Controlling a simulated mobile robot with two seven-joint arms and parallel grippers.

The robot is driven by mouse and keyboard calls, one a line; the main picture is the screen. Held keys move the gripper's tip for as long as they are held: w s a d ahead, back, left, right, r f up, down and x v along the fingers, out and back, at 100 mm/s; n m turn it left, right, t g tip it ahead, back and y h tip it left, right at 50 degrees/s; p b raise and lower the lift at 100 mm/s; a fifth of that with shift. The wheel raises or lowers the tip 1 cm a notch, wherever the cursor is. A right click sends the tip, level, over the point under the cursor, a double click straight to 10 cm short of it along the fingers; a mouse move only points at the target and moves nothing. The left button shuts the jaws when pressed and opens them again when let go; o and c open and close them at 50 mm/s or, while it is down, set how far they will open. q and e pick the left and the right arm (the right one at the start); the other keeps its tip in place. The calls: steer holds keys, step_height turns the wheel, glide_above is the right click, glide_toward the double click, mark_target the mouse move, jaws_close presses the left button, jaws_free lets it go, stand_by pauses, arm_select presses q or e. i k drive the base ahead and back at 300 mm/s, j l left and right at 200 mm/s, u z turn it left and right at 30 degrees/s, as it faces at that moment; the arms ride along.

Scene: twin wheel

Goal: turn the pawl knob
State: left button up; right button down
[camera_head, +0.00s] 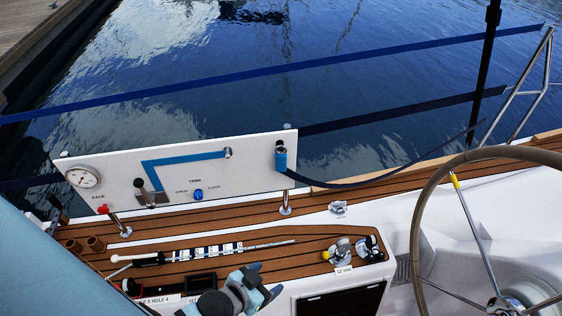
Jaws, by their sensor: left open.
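A white upright panel (110,168) stands at the deck's outer edge. A small round blue knob (197,195) sits low on it, between small labels that seem to read open and close. To its left, a black-topped lever (143,190) stands at a metal bracket, at the lower end of a bent blue strip. A red knob (102,209) is at the panel's lower left. I cannot tell which of these is the pawl knob. My left gripper (265,280) is at the bottom middle, open and empty, in front of and well below the panel. My right gripper does not show.
A teak-topped console (220,262) holds a striped rod, a black tray and metal fittings (338,251). A large steering wheel (425,200) stands at the right. Blue straps (400,52) run above the water behind the panel.

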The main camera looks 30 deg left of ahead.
mark_target(198, 195)
steer(key=u, duration=1.7)
